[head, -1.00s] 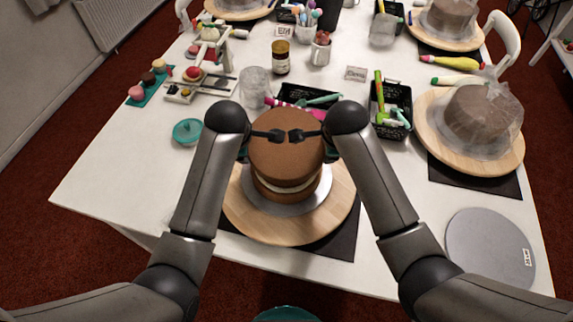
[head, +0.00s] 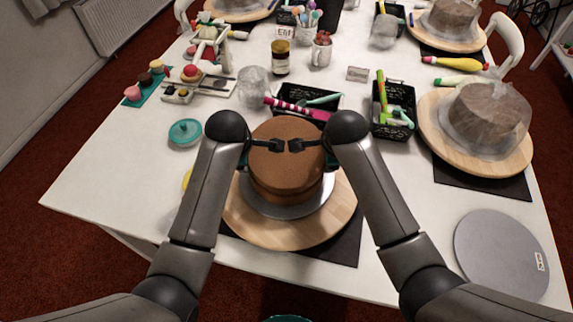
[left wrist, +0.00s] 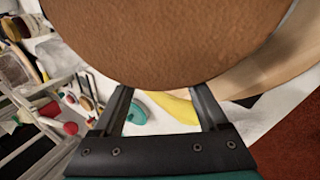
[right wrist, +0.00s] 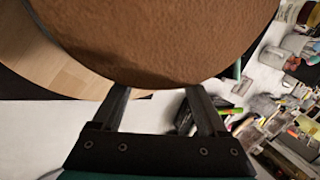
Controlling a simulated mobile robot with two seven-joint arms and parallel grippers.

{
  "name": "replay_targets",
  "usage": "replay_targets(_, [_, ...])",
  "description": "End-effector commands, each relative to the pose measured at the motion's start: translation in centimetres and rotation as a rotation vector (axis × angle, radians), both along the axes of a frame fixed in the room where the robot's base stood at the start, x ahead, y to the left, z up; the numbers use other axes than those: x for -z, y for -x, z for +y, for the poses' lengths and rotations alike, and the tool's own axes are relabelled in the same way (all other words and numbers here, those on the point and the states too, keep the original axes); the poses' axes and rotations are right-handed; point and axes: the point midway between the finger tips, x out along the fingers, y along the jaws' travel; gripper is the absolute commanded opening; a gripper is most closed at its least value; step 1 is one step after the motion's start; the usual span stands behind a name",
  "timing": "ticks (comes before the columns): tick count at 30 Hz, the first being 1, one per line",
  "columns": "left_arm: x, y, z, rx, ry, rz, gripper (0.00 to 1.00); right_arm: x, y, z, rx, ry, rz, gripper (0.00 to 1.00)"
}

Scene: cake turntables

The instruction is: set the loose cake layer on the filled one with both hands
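The loose brown cake layer (head: 287,168) sits between my two hands, over the filled layer on a silver board (head: 270,207) and a round wooden turntable (head: 255,232). The cream filling is hidden and no gap shows in the head view; I cannot tell whether the layers touch all round. My left gripper (left wrist: 162,92) is at the layer's left side and my right gripper (right wrist: 157,92) at its right side. In each wrist view the fingers are spread apart, with their tips at the layer's rim and nothing clamped between them.
Black baskets of tools (head: 391,118) stand behind the cake. A plastic-covered cake (head: 485,118) on another turntable stands at right. A grey disc (head: 500,252) lies front right.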

Motion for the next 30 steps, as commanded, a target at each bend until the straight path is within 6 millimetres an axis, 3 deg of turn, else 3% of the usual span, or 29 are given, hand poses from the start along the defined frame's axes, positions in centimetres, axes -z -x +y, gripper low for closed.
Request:
replay_targets(1, [-0.2, 0.1, -1.2, 0.023, 0.02, -0.002, 0.75, -0.3, 0.0, 1.2, -0.021, -0.022, -0.005, 0.75])
replay_targets(6, [-0.2, 0.1, -0.5, 0.022, 0.019, -0.002, 0.75, -0.3, 0.0, 0.5, -0.021, -0.021, -0.005, 0.75])
replay_targets(13, [-0.2, 0.1, 0.5, 0.018, 0.016, -0.002, 0.99, -0.3, 0.1, -0.5, -0.016, -0.018, -0.002, 0.75])
replay_targets(18, [-0.2, 0.1, 0.6, 0.015, 0.014, -0.001, 1.0, -0.2, 0.1, -0.7, -0.012, -0.014, 0.0, 0.75])
replay_targets(25, [-0.2, 0.1, 0.7, 0.013, 0.012, 0.0, 1.0, -0.2, 0.1, -0.8, -0.009, -0.012, 0.001, 1.0])
replay_targets(30, [-0.2, 0.1, 0.8, 0.011, 0.011, 0.0, 1.0, -0.1, 0.1, -0.9, -0.009, -0.011, 0.002, 1.0])
